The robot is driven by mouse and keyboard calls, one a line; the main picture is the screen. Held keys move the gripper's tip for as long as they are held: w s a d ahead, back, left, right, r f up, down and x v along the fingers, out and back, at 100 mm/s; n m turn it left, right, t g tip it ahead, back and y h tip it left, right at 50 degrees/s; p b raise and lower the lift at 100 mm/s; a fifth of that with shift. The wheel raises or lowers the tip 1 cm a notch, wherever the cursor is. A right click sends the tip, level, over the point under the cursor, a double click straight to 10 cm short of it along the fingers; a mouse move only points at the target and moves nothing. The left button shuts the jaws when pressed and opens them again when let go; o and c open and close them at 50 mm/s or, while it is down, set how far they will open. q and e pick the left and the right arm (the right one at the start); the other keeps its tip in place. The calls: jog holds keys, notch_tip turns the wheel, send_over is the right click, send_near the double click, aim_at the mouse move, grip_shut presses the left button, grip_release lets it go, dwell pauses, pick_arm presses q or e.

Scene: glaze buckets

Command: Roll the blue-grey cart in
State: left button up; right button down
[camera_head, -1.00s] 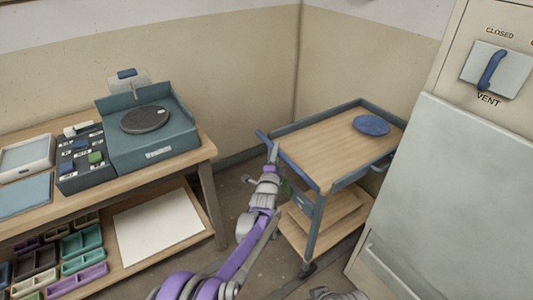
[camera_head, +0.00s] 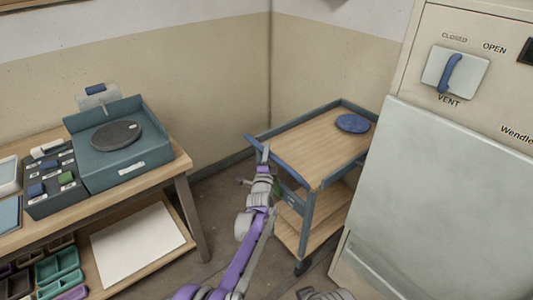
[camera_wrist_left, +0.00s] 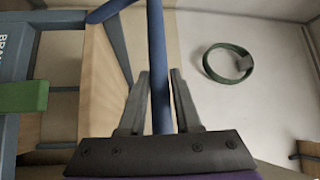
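The blue-grey cart (camera_head: 310,198) stands by the back corner, left of the kiln, with a wooden top and lower shelves. Its blue handle (camera_head: 252,141) is at the near left end. My left gripper (camera_head: 265,156) is at that handle. In the left wrist view the blue handle bar (camera_wrist_left: 157,40) runs between the fingers of my left gripper (camera_wrist_left: 160,75), which are close on both sides of it, shut on it. A round blue disc (camera_head: 352,123) lies on the cart's top. My right gripper's fingers do not show.
A kiln (camera_head: 440,190) with a vent lever stands close on the cart's right. A workbench (camera_head: 180,164) with a teal wheel unit (camera_head: 125,155) stands on the left. Bare floor (camera_head: 222,205) shows between bench and cart. A green ring (camera_wrist_left: 213,76) shows in the wrist view.

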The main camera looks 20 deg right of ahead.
pick_arm(q)
jog(key=o, duration=0.3)
jog(key=shift+d+f, duration=0.1)
jog(key=shift+d, duration=0.1)
jog(key=shift+o, duration=0.2)
jog(key=shift+a, duration=0.1)
jog(key=v, duration=1)
jog(key=shift+s+a, duration=0.25)
jog(key=shift+s, duration=0.05)
